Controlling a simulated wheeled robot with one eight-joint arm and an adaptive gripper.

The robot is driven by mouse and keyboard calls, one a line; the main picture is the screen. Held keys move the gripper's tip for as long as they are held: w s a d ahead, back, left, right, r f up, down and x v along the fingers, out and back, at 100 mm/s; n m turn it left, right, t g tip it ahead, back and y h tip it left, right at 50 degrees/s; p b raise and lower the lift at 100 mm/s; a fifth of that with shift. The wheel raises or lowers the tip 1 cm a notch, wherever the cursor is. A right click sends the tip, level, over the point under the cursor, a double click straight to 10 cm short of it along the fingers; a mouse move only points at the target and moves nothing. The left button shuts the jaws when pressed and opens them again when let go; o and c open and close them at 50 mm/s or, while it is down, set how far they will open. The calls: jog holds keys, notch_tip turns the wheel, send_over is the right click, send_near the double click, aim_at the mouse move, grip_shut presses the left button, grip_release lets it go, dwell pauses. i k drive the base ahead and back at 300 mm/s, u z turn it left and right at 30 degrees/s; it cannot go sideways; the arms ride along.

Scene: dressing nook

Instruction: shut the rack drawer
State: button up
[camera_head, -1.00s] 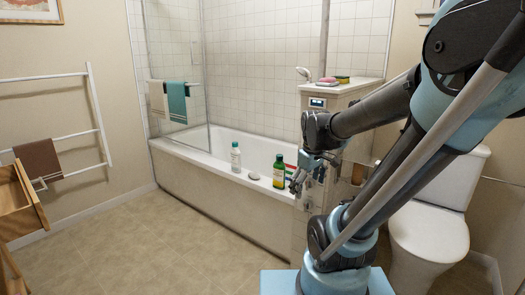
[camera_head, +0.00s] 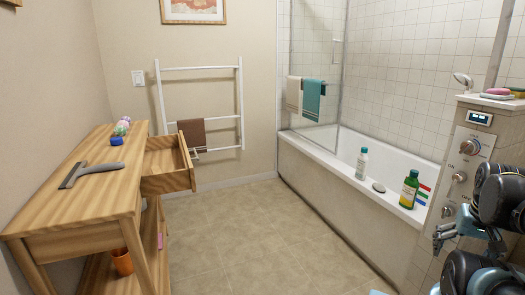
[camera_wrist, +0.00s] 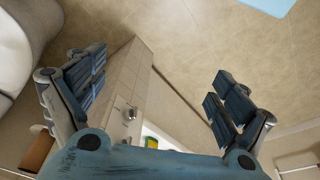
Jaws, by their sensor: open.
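The wooden rack (camera_head: 80,200) stands against the left wall in the head view. Its drawer (camera_head: 170,182) sticks out from the far end, pulled open, with its open top showing. What lies inside the drawer is hard to tell. My gripper (camera_head: 442,238) is at the lower right of the head view, far from the drawer and near the tiled ledge by the bathtub. In the wrist view, its two blue fingers (camera_wrist: 155,82) are spread wide with nothing between them.
A squeegee (camera_head: 90,174) and a blue item (camera_head: 117,140) lie on the rack top; an orange cup (camera_head: 122,262) stands below. The bathtub (camera_head: 330,185) fills the right side, bottles on its rim. A towel ladder (camera_head: 241,100) leans behind the drawer. The tiled floor (camera_head: 250,235) between is clear.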

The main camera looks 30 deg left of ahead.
aim_at(170, 152)
jog(key=u, duration=1.1)
jog(key=i, duration=1.65)
jog(key=u, duration=1.6)
